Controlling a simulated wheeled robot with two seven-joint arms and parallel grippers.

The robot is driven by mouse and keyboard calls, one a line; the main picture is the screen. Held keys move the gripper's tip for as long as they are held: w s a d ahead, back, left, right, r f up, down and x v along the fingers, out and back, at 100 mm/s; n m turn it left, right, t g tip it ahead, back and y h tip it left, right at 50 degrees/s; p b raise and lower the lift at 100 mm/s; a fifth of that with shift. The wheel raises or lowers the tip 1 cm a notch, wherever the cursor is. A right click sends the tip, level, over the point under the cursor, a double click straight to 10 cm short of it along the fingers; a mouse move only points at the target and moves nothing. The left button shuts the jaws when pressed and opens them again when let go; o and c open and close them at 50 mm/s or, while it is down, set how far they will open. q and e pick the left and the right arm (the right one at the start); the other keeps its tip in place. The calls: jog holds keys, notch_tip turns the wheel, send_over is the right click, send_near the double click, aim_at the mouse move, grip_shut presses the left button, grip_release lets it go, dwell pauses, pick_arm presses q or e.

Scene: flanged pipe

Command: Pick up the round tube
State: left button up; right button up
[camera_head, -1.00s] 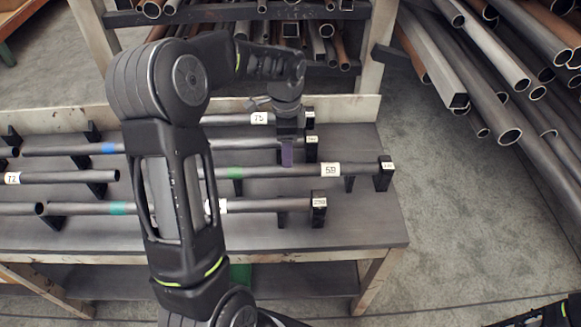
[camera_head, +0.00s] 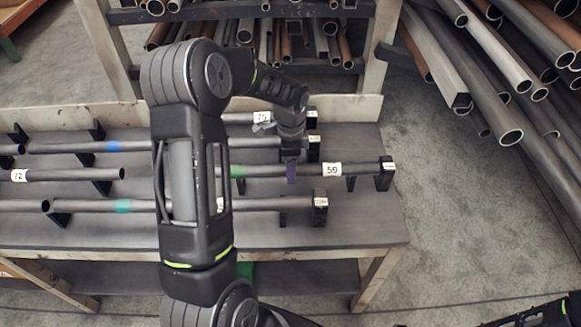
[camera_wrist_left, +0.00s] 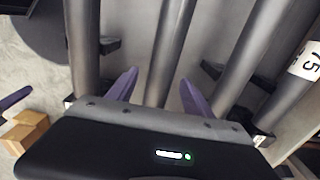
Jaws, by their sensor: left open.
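Several dark metal round tubes lie in rows on holders on the rack table. One with a white label 59 (camera_head: 350,170) and a green band runs through the third row from the back. My left gripper (camera_head: 291,172) points down over this row, left of the label. In the left wrist view its purple fingers (camera_wrist_left: 158,90) are apart and empty, with a tube (camera_wrist_left: 173,45) running between them in the picture. I cannot tell how far the fingertips are above the tube. Other tubes lie on both sides, one labelled 75 (camera_wrist_left: 306,62).
Black holders (camera_head: 385,174) stand at the tube ends. A rack of steel and copper tubes (camera_head: 325,45) stands behind, and a large pile of pipes (camera_head: 500,90) is at the right. My left arm hides the table's middle.

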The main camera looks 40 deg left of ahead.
pick_arm(q)
jog(key=shift+f, duration=0.4)
grip_shut()
dwell(0.8)
jog(key=shift+r, duration=0.1)
dwell(0.6)
